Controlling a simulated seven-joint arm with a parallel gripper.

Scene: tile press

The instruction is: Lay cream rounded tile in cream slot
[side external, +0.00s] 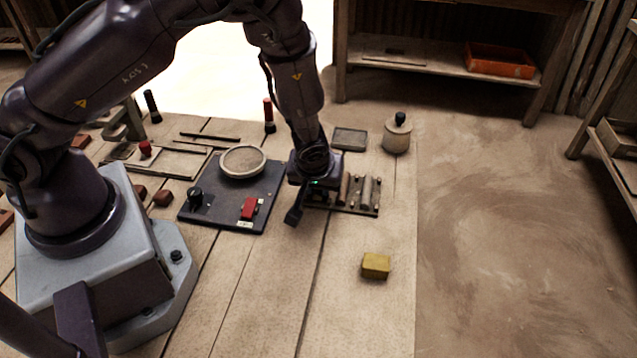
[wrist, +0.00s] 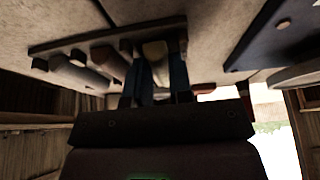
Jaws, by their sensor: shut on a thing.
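My gripper (side external: 318,185) is low over the left end of a dark rack (side external: 372,212) in the side view, and its fingers are hidden there. In the wrist view my gripper (wrist: 158,92) has its two fingers on either side of a cream rounded piece (wrist: 156,50), shut on it. The piece is at the dark rack (wrist: 105,38); I cannot tell whether it is still seated or lifted. Whether it is the cream rounded tile is also unclear. I cannot make out a cream slot in either view.
Several rounded pieces (side external: 366,192) stand in the rack right of my gripper. A dark panel (side external: 228,210) with a round dish (side external: 243,161), a black knob (side external: 195,196) and a red switch (side external: 249,207) lies left. A yellow block (side external: 375,265) sits in front. The front table is mostly clear.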

